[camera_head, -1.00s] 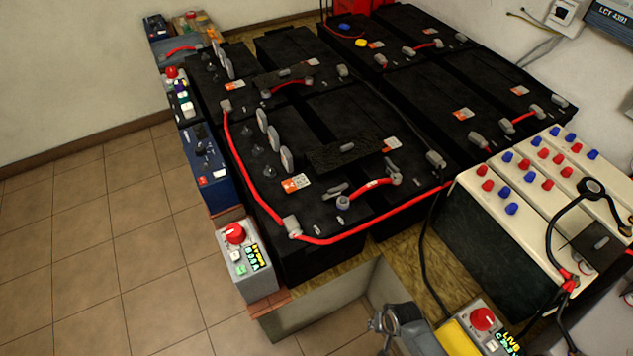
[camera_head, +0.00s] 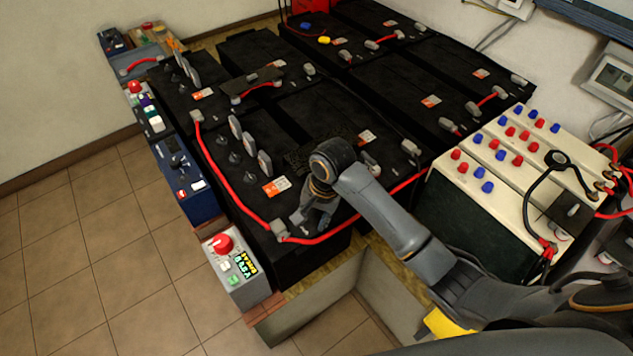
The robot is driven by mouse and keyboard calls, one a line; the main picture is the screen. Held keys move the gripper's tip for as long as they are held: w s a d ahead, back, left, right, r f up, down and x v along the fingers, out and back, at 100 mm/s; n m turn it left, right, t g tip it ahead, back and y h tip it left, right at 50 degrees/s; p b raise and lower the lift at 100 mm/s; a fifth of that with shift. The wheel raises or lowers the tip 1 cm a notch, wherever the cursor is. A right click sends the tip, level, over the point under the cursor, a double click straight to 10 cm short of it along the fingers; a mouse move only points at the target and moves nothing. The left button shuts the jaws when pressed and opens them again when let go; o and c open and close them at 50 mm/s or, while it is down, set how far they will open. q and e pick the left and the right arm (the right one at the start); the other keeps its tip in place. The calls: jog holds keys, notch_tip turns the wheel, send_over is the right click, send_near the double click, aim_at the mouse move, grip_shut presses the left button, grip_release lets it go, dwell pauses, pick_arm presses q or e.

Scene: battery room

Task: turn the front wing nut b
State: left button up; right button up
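My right arm (camera_head: 385,210) reaches in from the lower right over the front black battery (camera_head: 325,110). My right gripper (camera_head: 313,215) points down at this battery's front end, beside the red cable's grey clamp (camera_head: 280,230). The fingers are small and dark against the battery, and I cannot tell whether they are open or shut. The wing nut and the short red link at the front end are hidden behind the gripper and wrist. Whether the fingers touch anything is unclear. My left gripper is not in view.
Upright grey tabs (camera_head: 265,163) stand on the front battery left of my wrist. A long red cable (camera_head: 225,182) runs along its edge. A control box (camera_head: 235,265) with a red knob stands at the front left. Cream batteries (camera_head: 500,185) with red and blue caps stand right of my arm.

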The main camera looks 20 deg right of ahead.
jog(key=w+d+r+m+g+h, duration=0.1)
jog(key=w+d+r+m, duration=0.1)
jog(key=w+r+m, duration=0.3)
jog(key=w+d+r+m+h, duration=0.1)
jog(key=w+d+r+m, duration=0.15)
jog(key=w+r, duration=0.4)
jog(key=f, duration=0.8)
jog(key=s+f, duration=0.1)
jog(key=f, duration=0.4)
grip_shut()
